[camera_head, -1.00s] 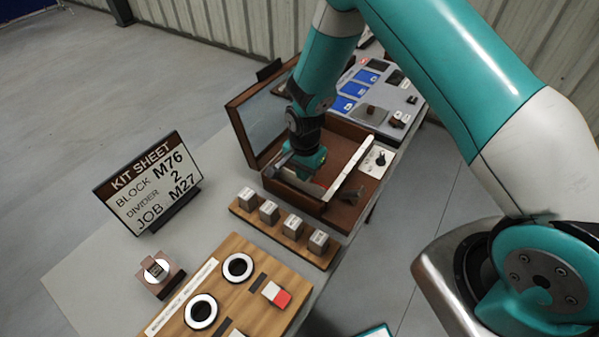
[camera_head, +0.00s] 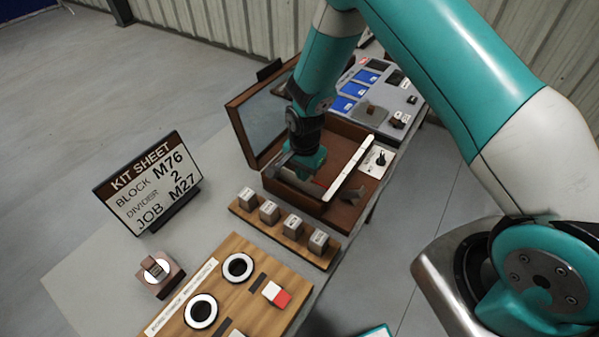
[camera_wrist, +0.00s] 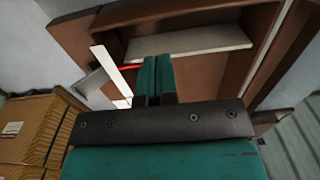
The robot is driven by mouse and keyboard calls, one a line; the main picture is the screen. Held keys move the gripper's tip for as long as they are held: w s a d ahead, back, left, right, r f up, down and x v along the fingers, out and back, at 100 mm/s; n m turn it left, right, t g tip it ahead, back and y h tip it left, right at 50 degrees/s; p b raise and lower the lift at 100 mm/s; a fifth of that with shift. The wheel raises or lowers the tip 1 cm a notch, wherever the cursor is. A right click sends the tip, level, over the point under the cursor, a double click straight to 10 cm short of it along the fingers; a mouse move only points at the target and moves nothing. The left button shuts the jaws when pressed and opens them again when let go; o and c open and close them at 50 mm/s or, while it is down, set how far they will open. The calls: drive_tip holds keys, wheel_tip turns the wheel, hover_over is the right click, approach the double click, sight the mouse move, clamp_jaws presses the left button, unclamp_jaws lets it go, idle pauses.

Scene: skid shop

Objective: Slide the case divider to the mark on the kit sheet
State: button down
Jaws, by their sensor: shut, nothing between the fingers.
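The brown case (camera_head: 341,214) stands open on the bench, its lid (camera_head: 236,127) raised at the left. A long pale bar (camera_head: 350,167) runs across the case; I cannot tell surely whether it is the divider. My gripper (camera_wrist: 155,75) is shut and empty, its teal fingers together. In the head view it is down inside the case, left of the bar, with its tips hidden. In the wrist view a red line (camera_wrist: 130,67) lies just left of the fingers, by a white strip (camera_wrist: 110,68). The kit sheet (camera_head: 150,183) reads block M76, divider 2, job M27.
A wooden rail (camera_head: 285,232) with several grey blocks stands in front of the case. A wooden board (camera_head: 228,290) with white rings lies nearer. A small brown stand (camera_head: 160,275) is at the left. A grey panel (camera_head: 385,98) with blue areas is behind.

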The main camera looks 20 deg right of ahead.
drive_tip(key=shift+f, duration=0.25)
drive_tip(key=shift+f+b, duration=0.2)
drive_tip(key=shift+b, duration=0.15)
drive_tip(key=shift+r, duration=0.3)
drive_tip(key=shift+d, duration=0.1)
drive_tip(key=shift+w+d, duration=1.05)
drive_tip(key=shift+d, duration=0.3)
drive_tip(key=shift+w+d, duration=0.1)
drive_tip(key=shift+w+d+b, duration=0.3)
drive_tip(key=shift+w+d, duration=0.15)
drive_tip(key=shift+d, duration=0.2)
drive_tip(key=shift+w+d+b, duration=0.25)
drive_tip(key=shift+w+d, duration=0.2)
drive_tip(key=shift+d, duration=0.2)
